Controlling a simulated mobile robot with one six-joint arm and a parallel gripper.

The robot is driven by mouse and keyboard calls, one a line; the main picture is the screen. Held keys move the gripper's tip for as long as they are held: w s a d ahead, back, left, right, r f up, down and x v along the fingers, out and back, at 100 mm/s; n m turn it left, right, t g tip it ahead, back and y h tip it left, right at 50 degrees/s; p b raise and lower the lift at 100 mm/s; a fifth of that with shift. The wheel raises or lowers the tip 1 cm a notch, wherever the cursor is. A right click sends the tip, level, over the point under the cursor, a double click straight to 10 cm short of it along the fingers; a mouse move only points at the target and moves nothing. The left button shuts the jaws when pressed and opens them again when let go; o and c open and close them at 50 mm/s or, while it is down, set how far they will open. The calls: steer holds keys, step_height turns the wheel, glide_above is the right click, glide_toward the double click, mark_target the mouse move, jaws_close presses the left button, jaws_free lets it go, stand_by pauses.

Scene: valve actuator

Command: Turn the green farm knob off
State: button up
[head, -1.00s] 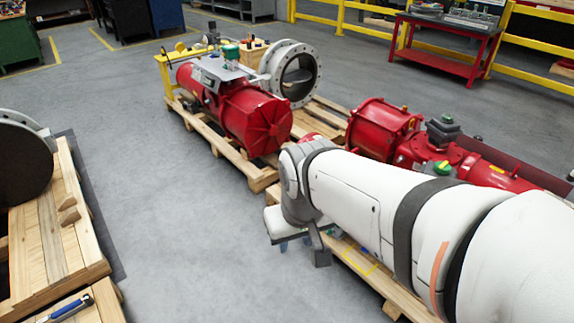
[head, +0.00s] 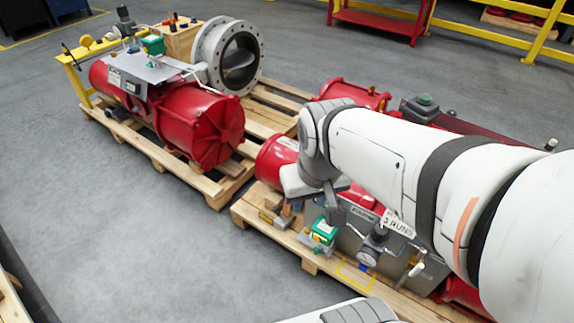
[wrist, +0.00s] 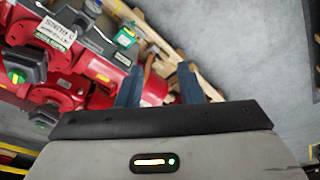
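Several green parts show, and I cannot tell which is the farm knob. One is a green-topped box (head: 323,230) low on the near pallet, also in the wrist view (wrist: 126,37). Another is a green button (head: 425,99) on a dark housing of the near red actuator (head: 275,160). A third is a green box (head: 153,45) on the far red actuator. In the wrist view my gripper (wrist: 160,72) has its two blue fingers spread apart with nothing held between them. In the head view its fingertips are not clearly seen, near the green-topped box.
The near actuator sits on a wooden pallet (head: 252,214) with a grey panel and gauge (head: 368,256). The far actuator (head: 203,125) stands on another pallet, beside a large flanged valve (head: 240,57).

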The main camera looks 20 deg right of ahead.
steer(key=shift+s+a, duration=0.1)
steer(key=n+t+h+b, duration=0.1)
steer(key=n+h+b, duration=1.65)
steer(key=b, duration=0.75)
glide_above(315, 254)
steer(key=s+a, duration=0.4)
step_height(315, 254, down, 60)
steer(key=s+a+f+n+t+y+b, duration=0.1)
steer(key=a+f+n+t+y+b, duration=0.2)
steer(key=f, duration=0.7)
steer(key=s+f+n+t+y+b, duration=0.15)
steer(key=f+n+t, duration=0.3)
steer(key=f, duration=0.65)
steer(key=shift+h, duration=0.5)
steer(key=b+x, duration=0.1)
steer(key=x, duration=0.1)
steer(key=b+x, duration=0.1)
steer(key=x, duration=0.2)
steer(key=b+x, duration=0.1)
steer(key=x, duration=0.1)
steer(key=shift+w+r, duration=0.35)
steer(key=shift+w, duration=0.2)
steer(key=shift+c, duration=0.3)
steer(key=shift+d, duration=0.1)
jaws_close()
